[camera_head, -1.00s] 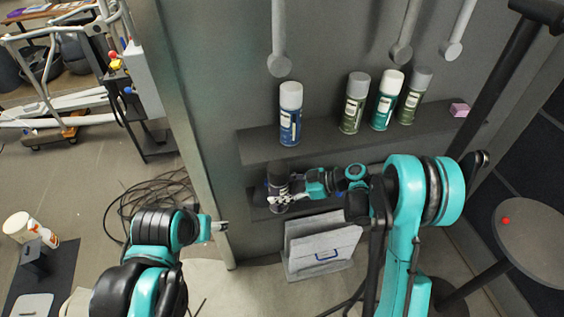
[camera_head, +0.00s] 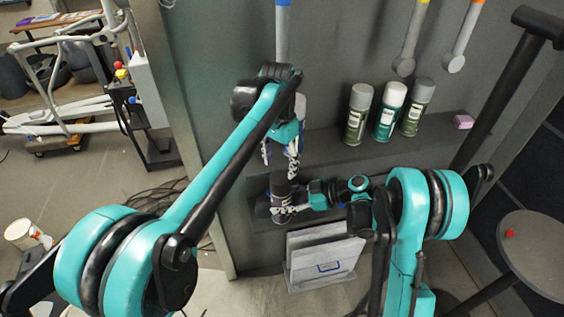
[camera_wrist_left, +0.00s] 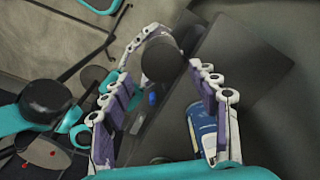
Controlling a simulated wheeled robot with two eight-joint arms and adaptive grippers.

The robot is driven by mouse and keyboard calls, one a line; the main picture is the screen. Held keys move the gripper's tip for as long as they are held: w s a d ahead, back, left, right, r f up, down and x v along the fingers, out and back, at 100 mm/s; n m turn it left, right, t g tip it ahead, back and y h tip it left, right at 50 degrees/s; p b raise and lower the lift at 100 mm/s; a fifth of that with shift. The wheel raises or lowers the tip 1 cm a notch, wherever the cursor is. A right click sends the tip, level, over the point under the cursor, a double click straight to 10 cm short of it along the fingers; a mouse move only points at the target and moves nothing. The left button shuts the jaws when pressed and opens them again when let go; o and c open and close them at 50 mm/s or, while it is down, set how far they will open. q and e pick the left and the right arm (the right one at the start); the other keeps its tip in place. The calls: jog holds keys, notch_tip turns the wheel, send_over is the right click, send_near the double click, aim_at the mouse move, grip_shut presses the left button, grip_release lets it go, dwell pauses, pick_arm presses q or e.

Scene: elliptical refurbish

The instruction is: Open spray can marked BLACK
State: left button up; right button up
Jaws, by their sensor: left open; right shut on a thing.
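The dark spray can with a black cap (camera_head: 279,183) stands at the lower shelf, below the row of other cans; its label is not readable. My right gripper (camera_head: 281,210) is shut around its body from the right. My left gripper (camera_head: 281,158) is open and points down just above the cap. In the left wrist view the round black cap (camera_wrist_left: 161,60) lies ahead, near the tips of the left gripper's open fingers (camera_wrist_left: 160,75). The right gripper's fingers show around the can there (camera_wrist_left: 132,46).
A blue can (camera_wrist_left: 204,128) stands close beside my left gripper's finger, mostly hidden in the head view. An olive can (camera_head: 357,114), a teal can (camera_head: 389,110) and a grey-green can (camera_head: 416,107) stand on the upper shelf, left of a pink block (camera_head: 463,121). Tools hang above.

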aim_at(283, 178)
pick_arm(q)
jog(key=shift+w+d+f, duration=0.15)
jog(key=shift+d+f, duration=0.2)
jog(key=shift+f, duration=0.15)
notch_tip(283, 178, down, 6)
jog(key=shift+f, duration=0.4)
jog(key=shift+o, duration=0.8)
jog(key=c, duration=0.9)
jog(key=shift+o, duration=0.2)
